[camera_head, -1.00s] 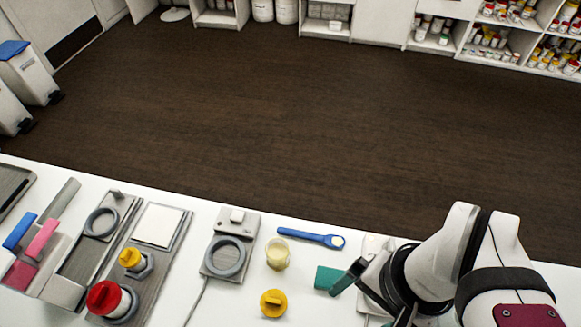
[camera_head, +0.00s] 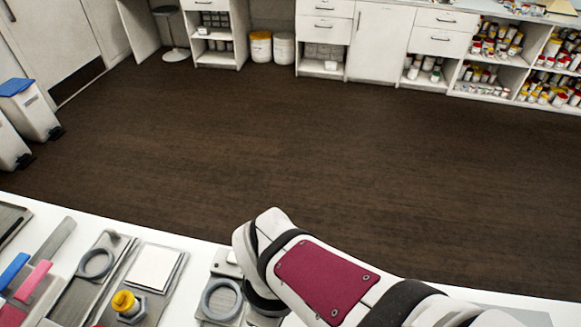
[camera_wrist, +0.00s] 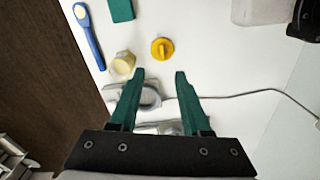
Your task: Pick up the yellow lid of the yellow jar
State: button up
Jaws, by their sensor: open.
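The yellow lid (camera_wrist: 162,48), round with a raised grip bar, lies on the white table in the wrist view. The open jar (camera_wrist: 123,63) with pale yellow content stands left of it, apart from it. My gripper (camera_wrist: 159,73) has its two green fingers spread, with nothing between them. The lid shows just beyond the fingertips, roughly in line with the gap. Its height above the table is hard to tell. In the head view my arm covers the lid, the jar and the gripper.
A blue spoon (camera_wrist: 90,38) and a green block (camera_wrist: 121,10) lie beyond the jar. A grey ring device (camera_wrist: 150,95) with a cable (camera_wrist: 245,95) sits behind the fingers. Another yellow-topped piece (camera_head: 125,303) stands at the left. The table right of the lid is clear.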

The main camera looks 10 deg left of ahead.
jog(key=f+n, duration=0.1)
jog(key=f, duration=0.4)
jog(key=a+f, duration=0.1)
jog(key=f, duration=0.5)
jog(key=f+n, duration=0.1)
jog(key=f, duration=0.4)
jog(key=shift+s+a+f+n, duration=0.25)
jog(key=shift+a+n, duration=0.05)
jog(key=shift+a, duration=0.1)
grip_shut()
